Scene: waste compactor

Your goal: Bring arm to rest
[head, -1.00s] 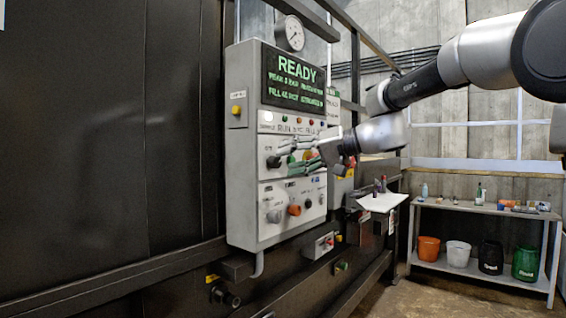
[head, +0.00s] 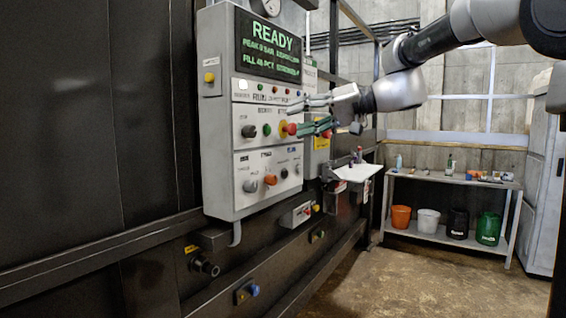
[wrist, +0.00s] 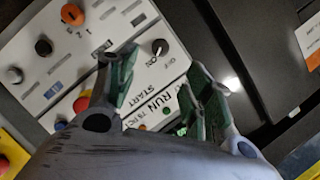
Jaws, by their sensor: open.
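My gripper (head: 306,115) is open and empty in the head view, its green-padded fingers pointing left toward the control panel (head: 217,150). It appears a little off the panel face and overlaps the right-hand part of its middle row. In the wrist view my gripper (wrist: 160,85) shows both fingers spread, with the panel's black knob (wrist: 160,47) and the "RUN START" label (wrist: 150,108) seen between and beyond them. The panel screen (head: 270,45) reads READY in green. My arm reaches in from the upper right.
A shelf table (head: 450,180) at the back right holds small items, with orange, white, black and green buckets (head: 488,229) below. A small ledge with a white sheet (head: 352,171) juts out beside the panel. A grey cabinet (head: 545,180) stands far right. The floor (head: 400,285) in front is clear.

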